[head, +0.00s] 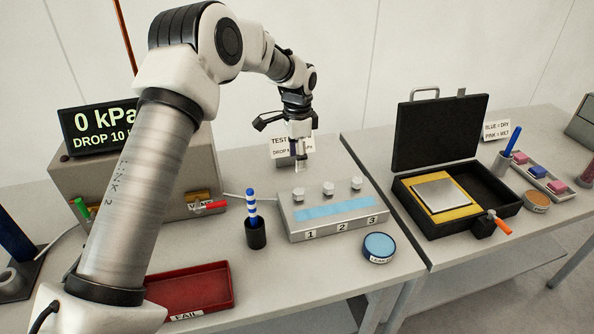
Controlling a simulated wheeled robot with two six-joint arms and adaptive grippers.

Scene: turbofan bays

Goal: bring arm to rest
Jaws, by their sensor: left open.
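My left arm comes in from the left, arches up over the bench and bends down at the wrist. Its gripper (299,160) points down, open, above the back of the grey block (332,230) with several numbered positions and a blue strip. Nothing is clearly seen between its fingers. The gripper partly hides a white sign (283,153) behind it. My right gripper is not in view.
A pressure display (98,124) on a box (75,180) stands at left. A red FAIL tray (190,290), a dark cup (256,238) with a striped blue stick, and a round blue tin (379,246) lie in front. An open black case (495,197) is at right.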

